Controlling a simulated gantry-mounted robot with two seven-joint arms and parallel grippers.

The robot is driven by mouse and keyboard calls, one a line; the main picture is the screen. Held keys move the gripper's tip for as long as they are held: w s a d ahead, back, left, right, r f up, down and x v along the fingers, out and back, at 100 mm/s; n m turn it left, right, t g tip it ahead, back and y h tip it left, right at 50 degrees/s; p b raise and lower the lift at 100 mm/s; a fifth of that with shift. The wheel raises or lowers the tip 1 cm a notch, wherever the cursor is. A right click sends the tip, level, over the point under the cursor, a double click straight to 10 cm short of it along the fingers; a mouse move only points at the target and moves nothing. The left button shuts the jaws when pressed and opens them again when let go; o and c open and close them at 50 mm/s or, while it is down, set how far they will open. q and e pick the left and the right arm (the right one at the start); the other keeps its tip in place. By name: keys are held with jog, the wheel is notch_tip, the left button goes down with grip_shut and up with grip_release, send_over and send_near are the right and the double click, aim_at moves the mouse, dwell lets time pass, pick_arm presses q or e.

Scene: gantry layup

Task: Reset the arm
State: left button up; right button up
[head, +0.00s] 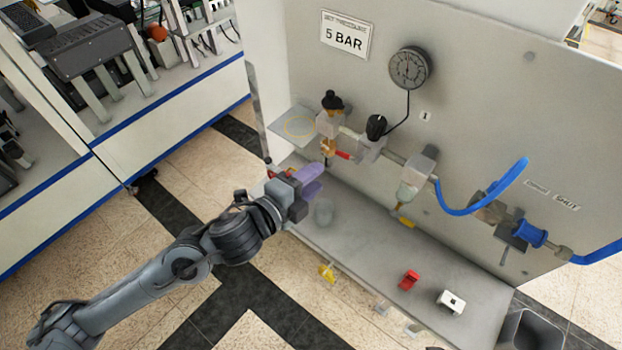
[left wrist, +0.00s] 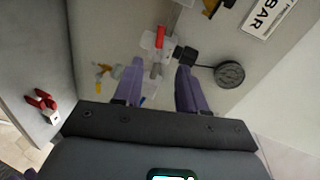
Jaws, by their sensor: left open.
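My left arm comes in from the lower left in the head view. Its gripper (head: 312,178) has purple fingers and is in front of the left part of the panel, above the grey shelf (head: 345,225). In the left wrist view the two purple fingers (left wrist: 160,85) are spread apart, with nothing held between them. The pipe fittings and a red part (left wrist: 160,38) show beyond the fingertips. My right gripper is in neither view.
The panel carries a round gauge (head: 409,68), a black regulator knob (head: 376,126), a filter bowl (head: 412,185) and a blue hose (head: 480,208). A red part (head: 409,280) and a white block (head: 451,302) lie on the shelf. A grey bin (head: 533,332) stands at lower right.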

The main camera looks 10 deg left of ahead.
pick_arm(q)
jog(key=shift+f, duration=0.1)
jog(key=s+f+n+g+y, duration=0.25)
jog(key=s+f+n, duration=0.45)
jog(key=s+f, duration=0.55)
jog(key=s+a+f+n+g+y, duration=0.5)
jog(key=s+a+f+n+g, duration=0.4)
jog(key=s+a+n, duration=0.45)
notch_tip(320, 180, up, 17)
jog(key=t+p, duration=0.1)
jog(key=p, duration=1.6)
jog(key=shift+w+t+p, duration=0.15)
jog(key=shift+t+p, duration=0.2)
jog(key=shift+p, duration=0.05)
jog(key=shift+a, duration=0.1)
